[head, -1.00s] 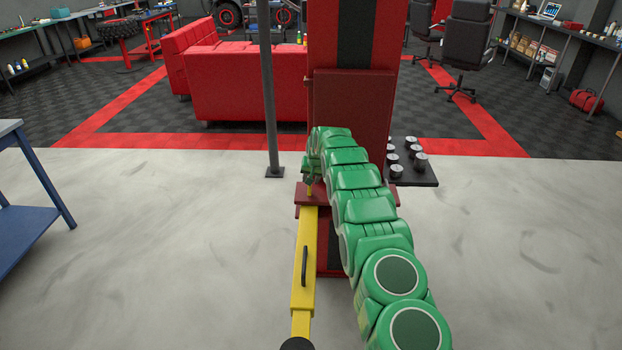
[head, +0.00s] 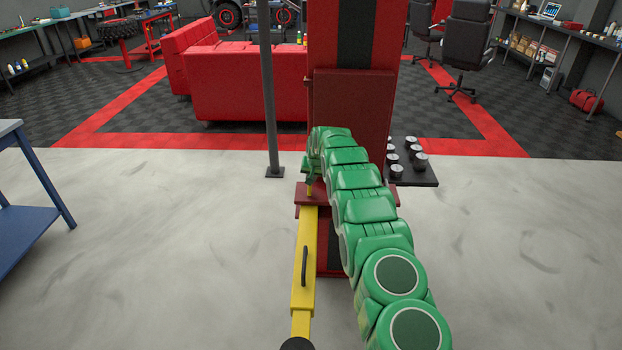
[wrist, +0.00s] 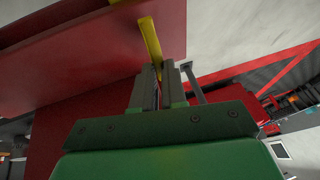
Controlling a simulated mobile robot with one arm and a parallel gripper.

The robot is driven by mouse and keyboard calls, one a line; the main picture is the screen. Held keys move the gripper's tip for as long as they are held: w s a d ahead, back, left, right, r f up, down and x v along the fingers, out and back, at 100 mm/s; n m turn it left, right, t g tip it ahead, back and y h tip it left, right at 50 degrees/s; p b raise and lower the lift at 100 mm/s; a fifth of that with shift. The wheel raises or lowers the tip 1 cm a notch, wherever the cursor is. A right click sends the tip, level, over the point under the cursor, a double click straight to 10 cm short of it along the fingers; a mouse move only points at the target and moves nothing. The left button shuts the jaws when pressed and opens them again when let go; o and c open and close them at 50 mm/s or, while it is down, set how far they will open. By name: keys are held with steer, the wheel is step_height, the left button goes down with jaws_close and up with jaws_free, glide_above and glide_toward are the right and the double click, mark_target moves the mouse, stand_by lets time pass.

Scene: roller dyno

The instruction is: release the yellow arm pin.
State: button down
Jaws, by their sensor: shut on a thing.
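The yellow pin (wrist: 150,38) stands out from the red carriage plate (wrist: 80,65) in the wrist view. My gripper (wrist: 160,72) is shut on the pin's end, with one grey finger on each side of it. In the head view a short yellow piece of the pin (head: 309,191) shows at the red carriage (head: 325,196), just above the far end of the yellow lift arm (head: 304,262). My gripper (head: 311,178) is at the pin's top there, small and partly hidden by my green wrist.
The red lift column (head: 380,40) stands right behind my arm. A thin grey post (head: 270,110) rises to its left. A black tray with several metal pads (head: 425,176) is to the right. A blue table (head: 30,195) is at the far left.

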steer(key=shift+d+r, duration=0.1)
stand_by(0.7)
steer(key=shift+r, duration=1.45)
steer(key=c, duration=1.2)
jaws_free()
steer(key=shift+o, duration=0.2)
steer(key=v, duration=0.7)
steer(key=shift+s+r, duration=0.2)
steer(key=shift+r, duration=0.15)
